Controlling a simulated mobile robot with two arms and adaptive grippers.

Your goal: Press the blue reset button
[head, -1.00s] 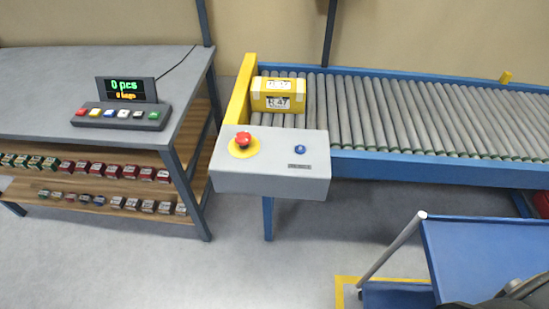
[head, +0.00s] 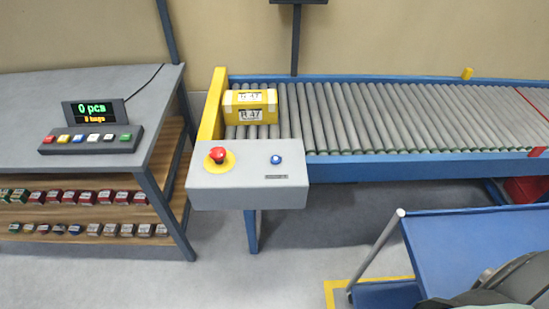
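The blue reset button (head: 276,159) is a small round button on the right part of a grey control box (head: 247,190). A small dark label sits just below it. A red mushroom button (head: 217,155) on a yellow disc is on the left part of the same box. The box is at the near left end of the roller conveyor. Neither of my grippers is clearly in view; dark rounded parts at the bottom right corner seem to be mine.
A yellow and white box (head: 250,107) lies on the conveyor rollers (head: 400,118) behind the control box. A grey table (head: 40,97) with a button panel (head: 90,140) stands at the left. A blue cart (head: 470,250) stands at the right. Floor is free in front of the control box.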

